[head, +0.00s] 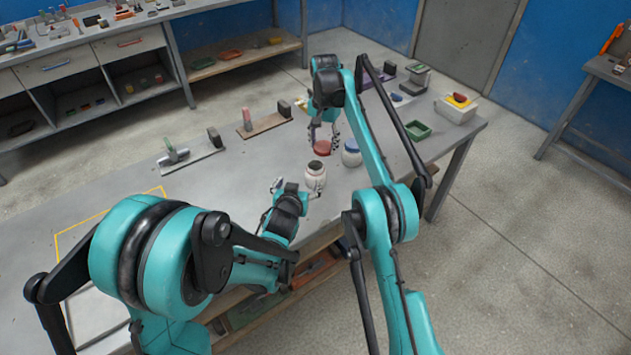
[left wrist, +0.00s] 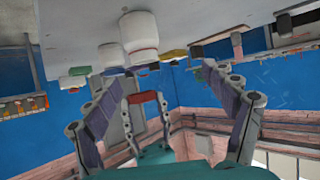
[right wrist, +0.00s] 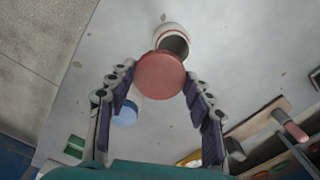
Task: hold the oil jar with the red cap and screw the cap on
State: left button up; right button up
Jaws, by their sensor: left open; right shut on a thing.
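The white oil jar (head: 315,178) stands upright and open on the bench, its mouth dark. It also shows in the left wrist view (left wrist: 139,35), upside down, and in the right wrist view (right wrist: 172,36). My left gripper (head: 296,188) is open beside the jar, on its near side; the jar appears ahead of its fingertips, apart from them. My right gripper (head: 323,141) is shut on the red cap (right wrist: 160,76), which is raised behind the jar in the head view (head: 322,148). The cap is off the jar and partly overlaps it in the right wrist view.
A jar with a blue lid (head: 351,152) stands close to the right of the red cap. A green tray (head: 417,131) and a white box (head: 456,109) lie at the bench's right end. Fixtures on boards (head: 265,125) line the back edge. The bench left of the jar is mostly clear.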

pick_arm(q)
send_near(316, 174)
jog(key=f, duration=0.2)
jog(key=shift+w+a+f+t+h, duration=0.3)
jog(key=shift+w+a+f+t, duration=0.05)
jog(key=shift+a+t, duration=0.05)
pick_arm(e)
jog(key=shift+s+a+r+m, duration=0.1)
jog(key=shift+a+r+m, duration=0.1)
jog(key=shift+a, duration=0.4)
jog(key=shift+s+a+r+m, duration=0.1)
jog(key=shift+a+r+m, duration=0.1)
jog(key=shift+a, duration=0.35)
pick_arm(q)
jog(key=x, duration=1.2)
jog(key=shift+s, duration=0.1)
jog(key=c, duration=1.8)
pick_arm(e)
jog(key=shift+f, duration=2.5)
jog(key=shift+f, duration=0.1)
jog(key=shift+f, duration=0.75)
